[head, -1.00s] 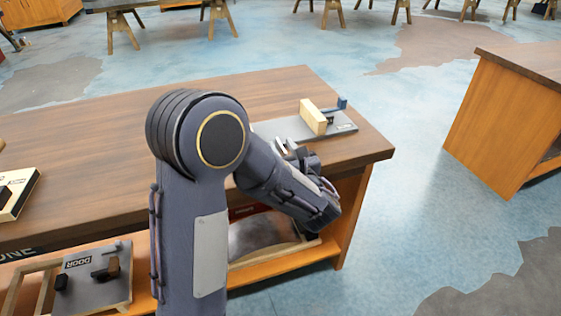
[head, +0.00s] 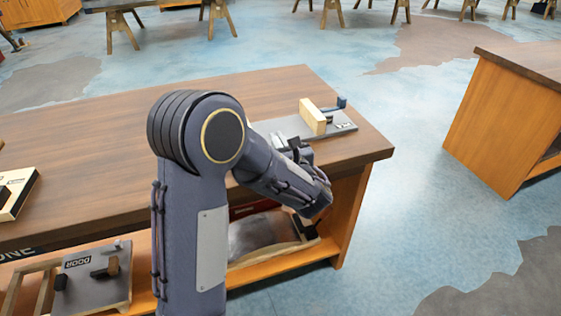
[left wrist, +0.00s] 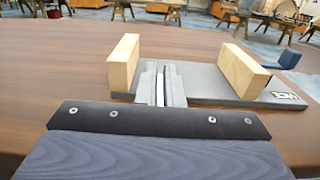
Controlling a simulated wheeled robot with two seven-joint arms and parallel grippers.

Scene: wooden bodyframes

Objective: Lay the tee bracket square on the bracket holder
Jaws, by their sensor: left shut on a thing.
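The bracket holder is a grey board (head: 265,126) on the tabletop near its right end, with a wooden block (head: 312,117) standing on it. The left wrist view shows the board (left wrist: 205,92) with a right block (left wrist: 242,70) and a left block (left wrist: 124,63). My left gripper (head: 290,143) is low by the board's near side. In the left wrist view its fingers (left wrist: 161,84) lie between the blocks, shut on a thin pale strip (left wrist: 160,92), which I take as the tee bracket's edge. Most of the bracket is hidden; whether it touches the board I cannot tell.
A small blue part (head: 342,102) is at the board's far right corner. The wooden workbench (head: 100,160) is mostly clear, with a pale box (head: 15,192) at the left. Its lower shelf holds a DOOR fixture (head: 95,280). Another bench (head: 510,120) stands at the right.

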